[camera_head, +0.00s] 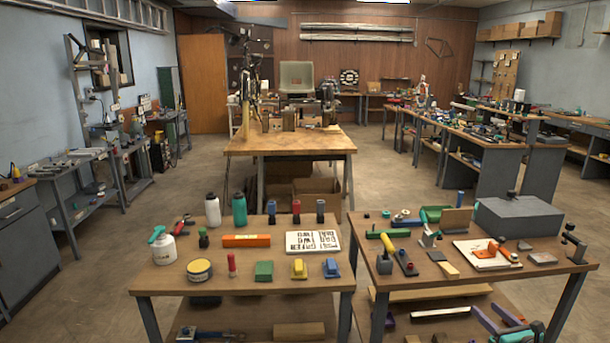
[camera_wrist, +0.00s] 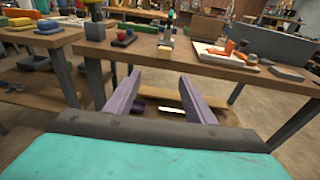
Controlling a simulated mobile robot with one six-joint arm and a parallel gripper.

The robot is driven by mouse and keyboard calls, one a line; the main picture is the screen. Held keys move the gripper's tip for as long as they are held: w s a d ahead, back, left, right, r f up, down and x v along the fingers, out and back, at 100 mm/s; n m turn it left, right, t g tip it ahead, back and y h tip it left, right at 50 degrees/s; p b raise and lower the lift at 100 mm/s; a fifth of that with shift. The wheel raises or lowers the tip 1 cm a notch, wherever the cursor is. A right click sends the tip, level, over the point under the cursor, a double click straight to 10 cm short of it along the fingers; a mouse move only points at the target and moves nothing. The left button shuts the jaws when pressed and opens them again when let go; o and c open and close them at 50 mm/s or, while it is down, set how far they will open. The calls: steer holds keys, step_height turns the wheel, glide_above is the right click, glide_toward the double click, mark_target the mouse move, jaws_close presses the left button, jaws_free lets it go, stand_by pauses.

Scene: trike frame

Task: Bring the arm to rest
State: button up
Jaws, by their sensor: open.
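My gripper (camera_head: 485,306) shows at the lower right of the head view, in front of the right-hand table (camera_head: 365,262) and low, near its underside. In the wrist view my gripper (camera_wrist: 160,74) has two purple fingers spread well apart with nothing held between them. Its teal and dark body fills the bottom of that view. The fingers point toward the space under the tabletop, where a lower shelf shows between them. Whether the fingers touch anything cannot be told, but no contact shows.
The table's front edge (camera_wrist: 170,53) runs across above the fingers, with a leg (camera_wrist: 285,128) at the right. Tools, a grey box (camera_head: 518,216) and an orange part (camera_head: 497,250) on a white board lie on top. A second table (camera_head: 160,282) stands at the left.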

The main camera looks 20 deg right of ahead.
steer(key=w+a+f+n+g+y, duration=0.1)
steer(key=w+a+f+n+y, duration=0.3)
steer(key=w+a, duration=0.6)
steer(key=w+a+f+y, duration=0.3)
steer(key=w+a+f, duration=0.35)
steer(key=a, duration=0.65)
steer(key=w+a+f+n+g+y, duration=0.15)
steer(key=a+f, duration=0.25)
steer(key=a, duration=0.5)
steer(key=w+a+f+n+g+y, duration=0.1)
steer(key=a+f+n+g+y, duration=0.2)
steer(key=a, duration=0.7)
steer(key=w+a+f+n+g+y, duration=0.1)
steer(key=a+f+n+g, duration=0.15)
steer(key=a+f, duration=0.45)
steer(key=s+a+f+n+g+h, duration=0.1)
steer(key=s+a+f+n+g, duration=0.4)
steer(key=s+a, duration=0.5)
steer(key=s+a+f+n+g, duration=0.3)
steer(key=s+a+f+n, duration=0.45)
steer(key=a, duration=0.45)
steer(key=s+d+f+n+g+h, duration=0.1)
steer(key=s+d+n+g+h, duration=0.1)
steer(key=s+n, duration=0.5)
steer(key=s+d+f+n+g+h, duration=0.2)
steer(key=s+d+n+g+h, duration=0.1)
steer(key=s+d+n+h, duration=0.2)
steer(key=s+d+n, duration=0.2)
steer(key=s+n, duration=0.1)
steer(key=shift+s, duration=0.3)
